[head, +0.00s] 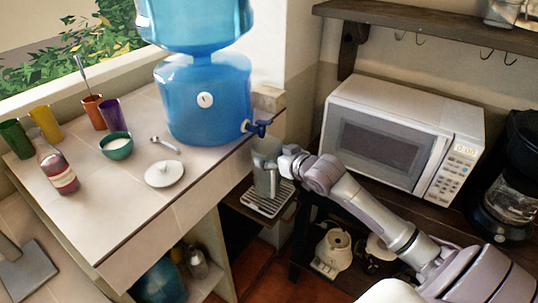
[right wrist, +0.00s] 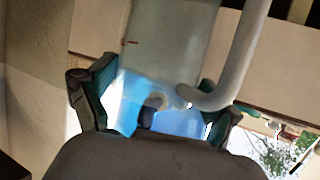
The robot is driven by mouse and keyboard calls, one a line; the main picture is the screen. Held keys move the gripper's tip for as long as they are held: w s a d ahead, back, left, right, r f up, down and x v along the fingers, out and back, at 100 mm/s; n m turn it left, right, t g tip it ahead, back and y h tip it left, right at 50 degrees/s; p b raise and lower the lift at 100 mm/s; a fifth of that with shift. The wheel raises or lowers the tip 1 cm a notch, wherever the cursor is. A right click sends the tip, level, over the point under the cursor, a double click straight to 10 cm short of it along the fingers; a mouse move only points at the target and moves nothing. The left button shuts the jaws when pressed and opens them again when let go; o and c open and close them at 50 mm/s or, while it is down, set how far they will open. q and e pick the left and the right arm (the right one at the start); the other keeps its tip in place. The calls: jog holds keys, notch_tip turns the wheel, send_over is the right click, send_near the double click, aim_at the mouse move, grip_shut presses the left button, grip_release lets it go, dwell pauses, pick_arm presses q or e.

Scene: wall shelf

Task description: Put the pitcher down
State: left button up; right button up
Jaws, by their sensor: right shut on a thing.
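The pitcher (head: 264,172) is a grey, translucent vessel, upright below the spigot of the blue water dispenser. It also shows in the right wrist view (right wrist: 168,45), with its pale curved handle at the right. My right gripper (head: 284,163) comes from the right and is shut on the pitcher; its two fingers also show in the right wrist view (right wrist: 158,98). The pitcher's base is at or just above the drip tray (head: 268,207); I cannot tell if they touch. My left gripper is not in view.
The blue dispenser (head: 205,100) stands on the tiled counter (head: 120,220), its spigot (head: 254,127) over the pitcher. A microwave (head: 400,135) and coffee maker (head: 508,190) stand right.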

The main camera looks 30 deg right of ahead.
jog(key=shift+p+x, duration=0.3)
jog(key=shift+x, duration=0.85)
jog(key=shift+f, duration=0.35)
jog(key=o, duration=1.5)
jog(key=shift+o, duration=0.2)
